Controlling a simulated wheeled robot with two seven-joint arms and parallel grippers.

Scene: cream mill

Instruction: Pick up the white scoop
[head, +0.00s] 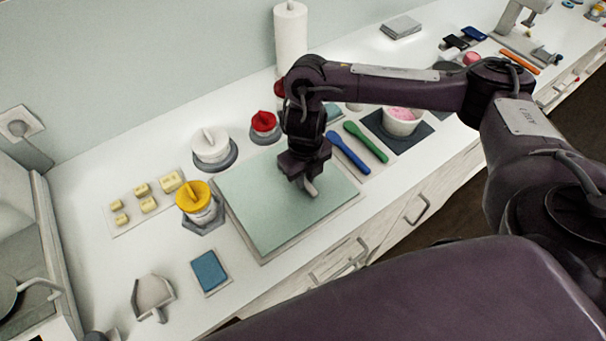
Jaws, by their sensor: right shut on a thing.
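My right gripper (304,180) points down over the pale green mat (260,205). It is shut on a small off-white thing (310,188), mostly hidden by the jaws. I cannot tell from its visible part whether this is the white scoop, or whether it touches the mat. A separate off-white, scoop-like object (152,296) lies on the counter at the lower left, well apart from the gripper. My left gripper is not in view.
A yellow-lidded jar (196,200), a white-lidded jar (211,147) and a red-lidded jar (264,124) stand left of and behind the mat. Blue (347,152) and green (366,143) spatulas lie to its right, near a pink-filled bowl (402,121). A blue pad (209,271) lies front left.

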